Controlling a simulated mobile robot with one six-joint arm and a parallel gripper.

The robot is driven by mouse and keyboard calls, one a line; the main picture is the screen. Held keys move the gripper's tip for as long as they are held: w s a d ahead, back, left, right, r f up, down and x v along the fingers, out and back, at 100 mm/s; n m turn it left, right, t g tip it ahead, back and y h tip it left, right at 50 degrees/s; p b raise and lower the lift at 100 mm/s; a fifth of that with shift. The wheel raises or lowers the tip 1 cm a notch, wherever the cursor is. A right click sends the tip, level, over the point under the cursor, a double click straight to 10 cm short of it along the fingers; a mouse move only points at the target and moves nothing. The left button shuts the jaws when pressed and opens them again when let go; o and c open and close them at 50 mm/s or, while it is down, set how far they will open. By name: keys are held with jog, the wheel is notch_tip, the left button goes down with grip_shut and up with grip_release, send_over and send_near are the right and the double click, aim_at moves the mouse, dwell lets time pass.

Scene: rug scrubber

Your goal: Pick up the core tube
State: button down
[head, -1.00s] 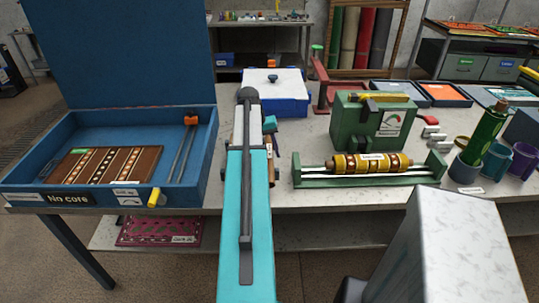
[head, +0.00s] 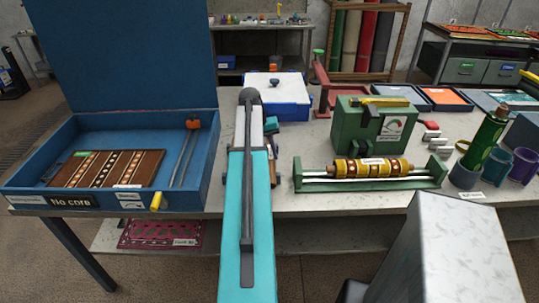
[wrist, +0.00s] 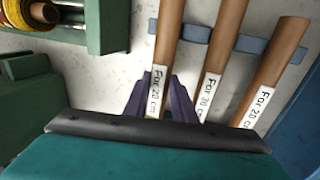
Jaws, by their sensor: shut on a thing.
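Several brown core tubes lie side by side in the wrist view, each with a white label. The left tube (wrist: 168,40) reads "For 20 cm". The middle tube (wrist: 222,48) seems to read "For 30", its label partly cut off, and the right tube (wrist: 277,60) reads "For 20 c". My gripper (wrist: 160,103) has its dark purple fingers on both sides of the left tube, at its labelled part, and is shut on it. The tube's lower end is hidden behind my wrist. In the head view my teal arm hides the gripper and most of the tubes.
A blue rack bar (wrist: 250,45) lies under the tubes. Right of my arm is a green roller stand (head: 312,186) with a yellow patterned roll (head: 372,167). A blue open box (head: 200,180) stands left. Cups (head: 524,165) stand far right. Bare table shows in front of the roller stand.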

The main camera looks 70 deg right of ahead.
notch_tip(320, 180, up, 8)
jog(key=p, duration=0.5)
jog(key=shift+r, duration=0.25)
dwell(0.5)
